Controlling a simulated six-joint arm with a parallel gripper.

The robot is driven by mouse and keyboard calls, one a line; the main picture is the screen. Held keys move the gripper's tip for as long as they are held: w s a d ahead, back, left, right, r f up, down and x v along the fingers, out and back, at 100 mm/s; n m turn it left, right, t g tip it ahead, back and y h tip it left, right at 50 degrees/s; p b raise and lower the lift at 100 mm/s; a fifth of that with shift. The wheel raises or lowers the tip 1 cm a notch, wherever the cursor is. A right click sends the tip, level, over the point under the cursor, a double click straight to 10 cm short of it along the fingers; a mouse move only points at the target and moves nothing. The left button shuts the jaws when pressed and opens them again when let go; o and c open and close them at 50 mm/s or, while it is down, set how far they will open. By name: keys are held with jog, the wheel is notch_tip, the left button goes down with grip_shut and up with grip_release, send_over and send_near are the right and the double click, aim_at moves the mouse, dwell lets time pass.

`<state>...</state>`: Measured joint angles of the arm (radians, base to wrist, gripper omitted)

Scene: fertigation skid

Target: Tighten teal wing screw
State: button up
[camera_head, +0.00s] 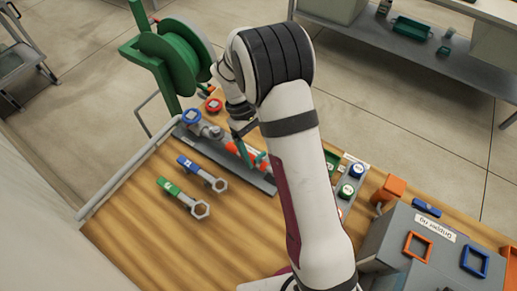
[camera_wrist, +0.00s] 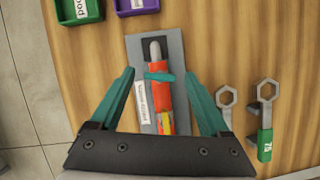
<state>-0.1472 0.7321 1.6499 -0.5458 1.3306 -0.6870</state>
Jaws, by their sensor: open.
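The teal wing screw (camera_wrist: 159,77) is a small teal bar lying crosswise on a red-orange body (camera_wrist: 163,98) with a grey rounded tip. That body lies on a grey plate (camera_wrist: 175,47) with a white label beside it. My gripper (camera_wrist: 160,73) has two teal fingers spread wide, one on each side of the wing screw with a gap on both sides; nothing is held. In the head view my gripper (camera_head: 244,148) is over the orange body (camera_head: 233,148), and my arm hides part of the plate. I cannot tell the height of the fingertips above the screw.
A green-handled wrench (camera_head: 182,197) and a blue-handled wrench (camera_head: 200,172) lie on the wooden bench. A red knob (camera_head: 213,105), blue valve (camera_head: 192,117) and green hose reel (camera_head: 178,55) stand behind. A grey box (camera_head: 390,243) stands at right. Bare wood lies at front left.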

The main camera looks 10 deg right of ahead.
jog(key=shift+f, duration=0.2)
grip_shut()
dwell(0.3)
